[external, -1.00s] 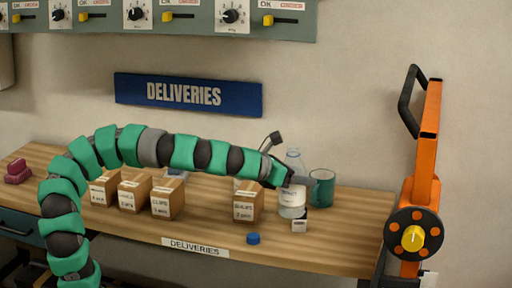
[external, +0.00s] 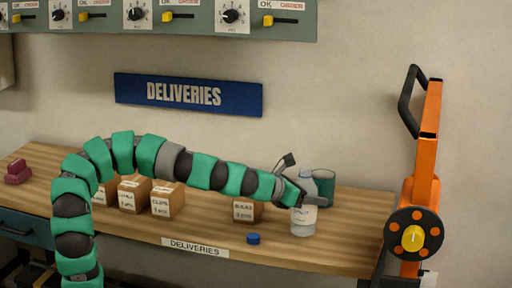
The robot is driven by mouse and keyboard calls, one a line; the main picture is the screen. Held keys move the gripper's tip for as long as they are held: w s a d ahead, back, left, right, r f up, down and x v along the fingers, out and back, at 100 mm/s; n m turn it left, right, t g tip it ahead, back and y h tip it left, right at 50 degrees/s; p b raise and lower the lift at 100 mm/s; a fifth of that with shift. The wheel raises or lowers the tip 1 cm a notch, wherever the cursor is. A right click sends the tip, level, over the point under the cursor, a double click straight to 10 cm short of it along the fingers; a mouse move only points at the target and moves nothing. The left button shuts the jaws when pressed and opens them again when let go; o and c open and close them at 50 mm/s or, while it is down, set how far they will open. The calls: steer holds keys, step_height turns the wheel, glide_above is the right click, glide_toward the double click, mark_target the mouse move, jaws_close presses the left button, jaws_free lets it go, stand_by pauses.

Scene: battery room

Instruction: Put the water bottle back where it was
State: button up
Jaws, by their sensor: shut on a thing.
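The water bottle (external: 303,220) is clear with a white label and stands upright over the right part of the wooden bench (external: 346,232). My gripper (external: 303,199) is shut on the bottle at its upper body, reaching in from the left. The bottle's top shows above the jaws. I cannot tell whether its base touches the bench or hangs just above it.
A blue cap (external: 253,239) lies left of the bottle near the front edge. Several small cardboard boxes, one labelled (external: 246,211), stand to the left, partly behind my arm. An orange lever frame (external: 428,150) stands at the right. The bench's right end is clear.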

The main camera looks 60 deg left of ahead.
steer(key=b+x, duration=0.2)
steer(key=x, duration=1.1)
steer(key=shift+w, duration=0.15)
steer(key=shift+d+b, duration=0.1)
steer(key=shift+b, duration=0.25)
steer(key=o, duration=1.2)
steer(key=shift+r, duration=0.15)
steer(key=shift+p+v, duration=1.15)
steer(key=shift+v, duration=4.8)
